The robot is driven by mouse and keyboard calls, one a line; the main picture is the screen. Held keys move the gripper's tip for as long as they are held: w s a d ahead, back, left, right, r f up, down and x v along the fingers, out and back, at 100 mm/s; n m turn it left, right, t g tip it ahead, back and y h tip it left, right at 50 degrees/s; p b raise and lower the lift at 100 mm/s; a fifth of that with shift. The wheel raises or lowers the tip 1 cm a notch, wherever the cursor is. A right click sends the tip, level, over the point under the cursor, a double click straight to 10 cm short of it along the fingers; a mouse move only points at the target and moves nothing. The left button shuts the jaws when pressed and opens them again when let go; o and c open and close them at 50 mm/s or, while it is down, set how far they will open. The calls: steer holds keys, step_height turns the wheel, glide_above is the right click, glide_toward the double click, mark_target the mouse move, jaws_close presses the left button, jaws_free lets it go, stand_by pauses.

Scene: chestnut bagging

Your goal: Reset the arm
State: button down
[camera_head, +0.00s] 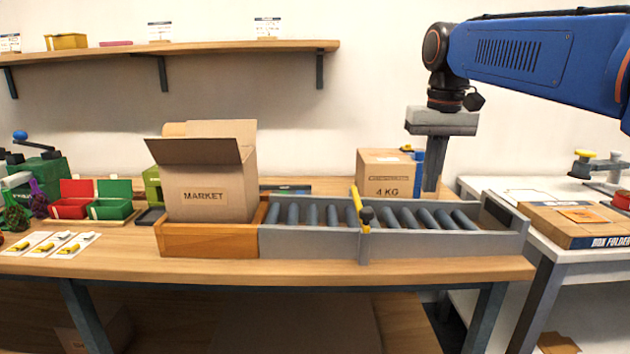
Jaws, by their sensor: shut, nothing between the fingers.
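My gripper (432,185) hangs from my blue arm at the upper right, pointing down. Its fingers are together and hold nothing. The fingertips are above or behind the right part of the roller conveyor (300,244), near the closed "4 KG" box (384,180); the exact depth cannot be told. An open cardboard box marked "MARKET" (205,197) stands in a wooden tray (205,243) at the conveyor's left end, its flaps up.
A yellow-handled bar (360,210) crosses the conveyor's middle. Red (72,207) and green (112,208) bins stand at left. A flat "BOX FOLDER" carton (580,225) lies on the right table. A wooden shelf (200,47) runs along the wall. The table's front strip is mostly clear.

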steer(key=s+d+f+t, duration=0.2)
steer(key=s+f, duration=1)
steer(key=f, duration=0.1)
steer(key=s+d+f+t, duration=0.1)
steer(key=s+d+f, duration=0.2)
steer(key=s+f, duration=0.9)
steer(key=shift+f+t, duration=0.4)
